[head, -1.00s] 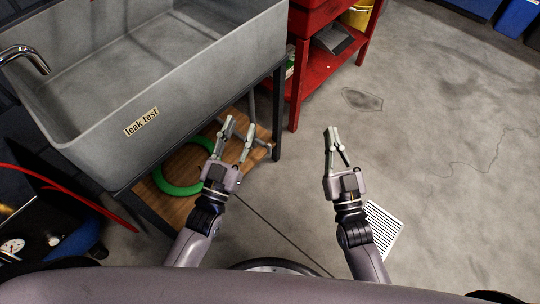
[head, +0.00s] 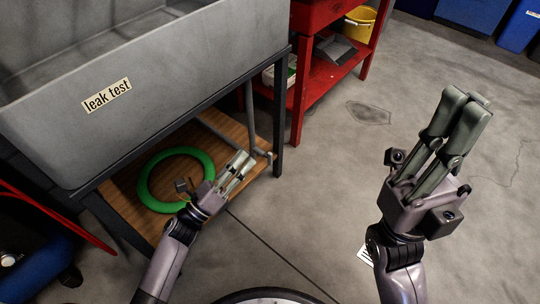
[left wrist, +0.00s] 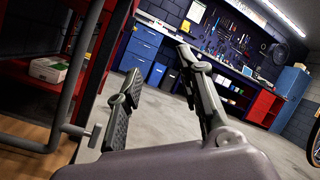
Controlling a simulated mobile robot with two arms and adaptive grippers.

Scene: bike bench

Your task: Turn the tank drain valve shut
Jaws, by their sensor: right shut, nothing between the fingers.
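The tank (head: 150,100) is a grey basin labelled "leak test" at the left in the head view. A grey drain pipe (head: 250,112) comes down beneath it, with a small fitting, apparently the drain valve (head: 264,156), at its lower end. In the left wrist view the pipe (left wrist: 84,60) stands at the left, and a short T-shaped piece (left wrist: 94,135) sticks out near its bottom. My left gripper (head: 240,163) is just left of the fitting, its fingers apart and empty in the left wrist view (left wrist: 160,85). My right gripper (head: 468,100) is shut and empty, raised over the floor at the right.
A green ring (head: 147,187) lies on the wooden shelf (head: 122,200) under the tank. The tank stand's dark leg (head: 279,120) is close right of the fitting. A red cart (head: 304,95) stands behind. The floor at the right is open, with a dark stain (head: 368,112).

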